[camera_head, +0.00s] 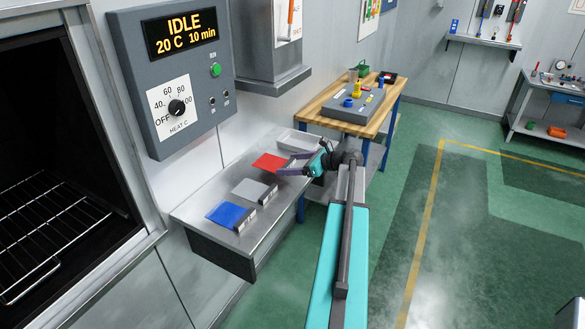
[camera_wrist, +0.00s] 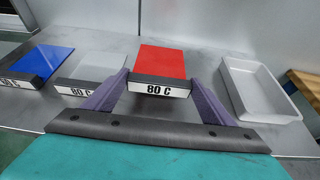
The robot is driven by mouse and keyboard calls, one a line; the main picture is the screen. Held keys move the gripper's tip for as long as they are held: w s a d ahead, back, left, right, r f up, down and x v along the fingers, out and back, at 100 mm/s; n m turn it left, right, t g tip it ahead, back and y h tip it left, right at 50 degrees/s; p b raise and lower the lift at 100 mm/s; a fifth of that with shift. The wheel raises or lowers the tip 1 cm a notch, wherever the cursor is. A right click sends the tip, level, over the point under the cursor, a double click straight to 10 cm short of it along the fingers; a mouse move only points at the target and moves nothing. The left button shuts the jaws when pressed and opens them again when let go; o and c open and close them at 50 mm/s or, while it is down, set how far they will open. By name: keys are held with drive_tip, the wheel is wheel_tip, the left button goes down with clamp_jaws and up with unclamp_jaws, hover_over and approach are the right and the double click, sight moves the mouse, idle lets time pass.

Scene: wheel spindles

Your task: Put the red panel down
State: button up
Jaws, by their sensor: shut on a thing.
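The red panel (camera_wrist: 163,61) has a dark front block with a white "80 C" label, and it also shows in the head view (camera_head: 268,162). My gripper (camera_wrist: 160,85) is shut on that dark block, one purple finger on each side. The gripper shows in the head view (camera_head: 294,165) at the right side of the red panel. The panel looks level over the steel table (camera_head: 205,199); I cannot tell whether it touches the top.
A grey panel (camera_wrist: 95,65) and a blue panel (camera_wrist: 42,62) lie to the left of the red one. An empty light-grey tray (camera_wrist: 262,118) stands to the right. An oven (camera_head: 50,170) with a wire rack and a control box (camera_head: 172,80) reading IDLE are at the left.

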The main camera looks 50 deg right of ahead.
drive_tip(key=shift+w+d, duration=0.4)
drive_tip(key=shift+d, duration=0.4)
drive_tip(key=shift+w+d+p, duration=0.25)
drive_tip(key=shift+d+p, duration=0.15)
drive_tip(key=shift+d, duration=0.1)
drive_tip(key=shift+a+f+p, duration=0.15)
drive_tip(key=shift+f+p, duration=0.55)
drive_tip(key=shift+f, duration=1.15)
drive_tip(key=shift+f, duration=0.1)
drive_tip(key=o, duration=1.1)
drive_tip(key=shift+s, duration=0.1)
drive_tip(key=b+v, duration=0.4)
drive_tip(key=v, duration=0.8)
